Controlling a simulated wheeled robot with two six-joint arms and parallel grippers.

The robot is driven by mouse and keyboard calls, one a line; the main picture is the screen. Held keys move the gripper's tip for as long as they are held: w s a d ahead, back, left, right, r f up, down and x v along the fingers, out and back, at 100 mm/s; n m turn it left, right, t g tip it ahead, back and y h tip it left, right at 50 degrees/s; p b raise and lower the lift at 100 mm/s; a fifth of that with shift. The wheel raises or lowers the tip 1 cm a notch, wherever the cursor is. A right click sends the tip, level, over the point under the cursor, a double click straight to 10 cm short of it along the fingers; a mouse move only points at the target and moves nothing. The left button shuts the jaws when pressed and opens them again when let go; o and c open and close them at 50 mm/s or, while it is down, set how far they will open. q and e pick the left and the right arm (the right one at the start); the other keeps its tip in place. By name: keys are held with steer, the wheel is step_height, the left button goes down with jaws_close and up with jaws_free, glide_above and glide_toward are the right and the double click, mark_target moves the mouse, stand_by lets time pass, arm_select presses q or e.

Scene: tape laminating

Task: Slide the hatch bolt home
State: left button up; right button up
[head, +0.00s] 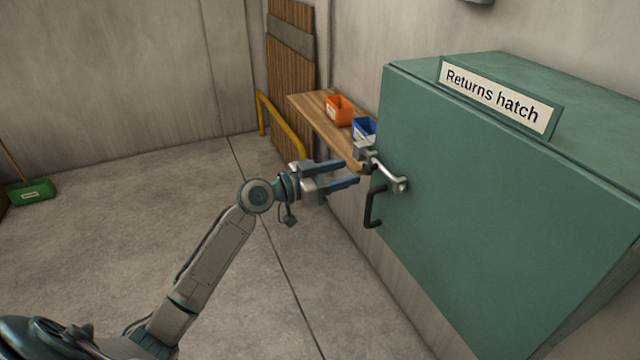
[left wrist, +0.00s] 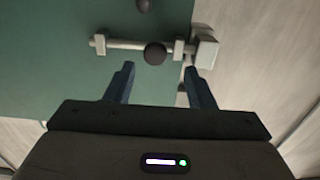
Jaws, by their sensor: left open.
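The green hatch (head: 490,200), labelled "Returns hatch", fills the right of the head view. Its metal bolt (head: 386,171) sits near the hatch's left edge; it also shows in the left wrist view (left wrist: 130,44) as a pale rod with a dark round knob (left wrist: 155,54). A pale keeper block (left wrist: 206,50) stands at the rod's right end there. I cannot tell whether the rod tip is inside the block. My left gripper (head: 350,172) is open and empty, its fingers pointing at the bolt. The knob lies just beyond the fingertips, between their lines. My right gripper is not in view.
A black handle (head: 373,208) sticks out from the hatch below the bolt. A wooden shelf (head: 318,118) with an orange bin (head: 340,109) and a blue bin (head: 364,128) stands behind the gripper. A yellow rail (head: 280,122) is farther back.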

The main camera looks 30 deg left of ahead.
arm_select(q)
steer(key=b+v, duration=0.2)
steer(key=v, duration=0.3)
steer(key=shift+s+a, duration=0.25)
steer(key=shift+s, duration=0.05)
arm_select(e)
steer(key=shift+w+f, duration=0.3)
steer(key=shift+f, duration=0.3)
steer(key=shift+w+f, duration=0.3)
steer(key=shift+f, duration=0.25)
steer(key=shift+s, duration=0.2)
